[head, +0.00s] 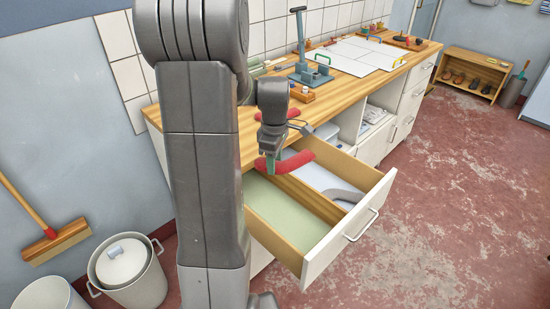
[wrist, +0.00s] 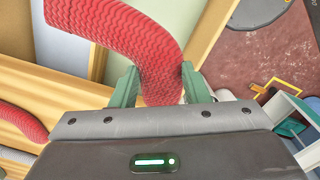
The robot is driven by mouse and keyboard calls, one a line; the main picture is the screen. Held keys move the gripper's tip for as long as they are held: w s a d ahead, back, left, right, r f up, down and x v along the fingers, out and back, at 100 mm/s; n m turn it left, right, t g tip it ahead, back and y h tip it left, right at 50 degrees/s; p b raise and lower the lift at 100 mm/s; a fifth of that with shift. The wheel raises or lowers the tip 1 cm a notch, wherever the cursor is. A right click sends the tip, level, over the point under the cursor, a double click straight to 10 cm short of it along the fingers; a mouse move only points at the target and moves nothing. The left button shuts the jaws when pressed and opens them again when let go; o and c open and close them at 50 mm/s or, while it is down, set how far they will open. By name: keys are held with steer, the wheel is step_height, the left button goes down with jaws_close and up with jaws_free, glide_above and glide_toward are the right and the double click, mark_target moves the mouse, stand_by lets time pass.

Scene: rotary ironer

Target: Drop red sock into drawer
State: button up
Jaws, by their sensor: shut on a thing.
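My gripper (head: 271,165) is shut on the red sock (head: 295,162), which is a curved, ribbed red piece. In the wrist view the sock (wrist: 145,45) stands between the green fingertips (wrist: 160,88) and bends toward the upper left. In the head view they are over the open drawer (head: 335,243), apparently above its inside. The drawer has a green-floored compartment (head: 280,210) and a pale blue-grey one (head: 318,175), parted by a wooden divider. A grey curved piece (head: 345,194) lies in the blue-grey compartment. The gap between sock and drawer floor is hard to judge.
Another red piece (head: 291,113) shows by the worktop edge behind my gripper, and a red piece (wrist: 20,118) shows at the wrist view's left. A teal press (head: 310,68) stands on the worktop (head: 350,65). Bins (head: 128,272) stand at left; the right floor is clear.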

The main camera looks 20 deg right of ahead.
steer(key=shift+f+b, duration=0.7)
steer(key=shift+f, duration=0.75)
steer(key=o, duration=1)
steer(key=shift+r, duration=0.1)
step_height(320, 180, up, 14)
steer(key=shift+f, duration=0.1)
steer(key=shift+f, duration=0.15)
